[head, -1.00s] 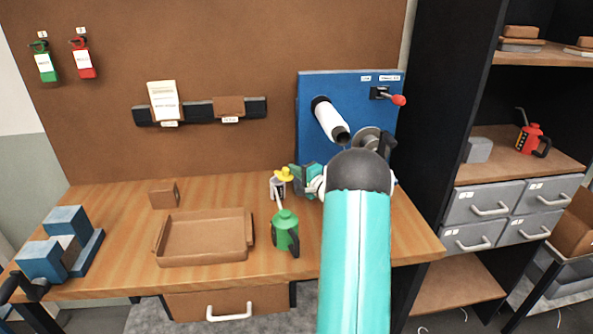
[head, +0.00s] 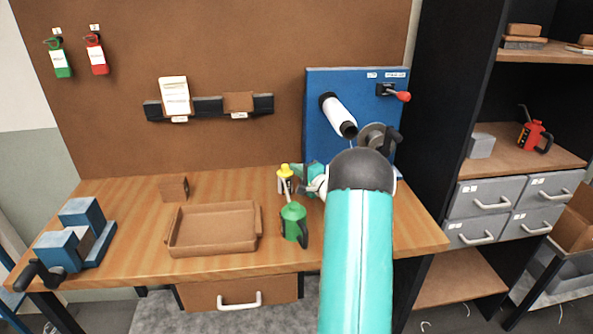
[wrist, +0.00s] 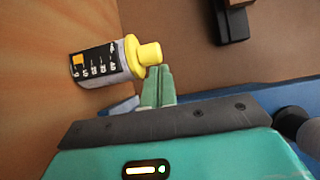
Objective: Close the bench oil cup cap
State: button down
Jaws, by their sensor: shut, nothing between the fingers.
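The bench oil cup (head: 283,186) is a small grey cup with a black label, upright on the workbench. Its yellow cap (head: 285,170) appears to sit down on top of the cup. In the wrist view the cup (wrist: 98,63) lies sideways in the picture, with the cap (wrist: 147,54) at its right end and no clear gap seen between them. My gripper (wrist: 160,68) is shut and empty, its green fingertips right beside the cap's knob; I cannot tell if they touch. In the head view my gripper (head: 299,186) is just right of the cup, partly hidden by my arm.
A green oil can (head: 293,223) stands just in front of the cup. A brown tray (head: 212,249) and a brown block (head: 174,189) are to the left. A blue panel (head: 317,110) with a white roller (head: 337,114) rises behind.

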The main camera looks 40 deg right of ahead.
jog(key=shift+w+a, duration=0.2)
jog(key=shift+a, duration=0.2)
jog(key=shift+s, duration=0.2)
jog(key=s, duration=1.3)
jog(key=shift+s+d, duration=0.1)
jog(key=shift+s, duration=0.3)
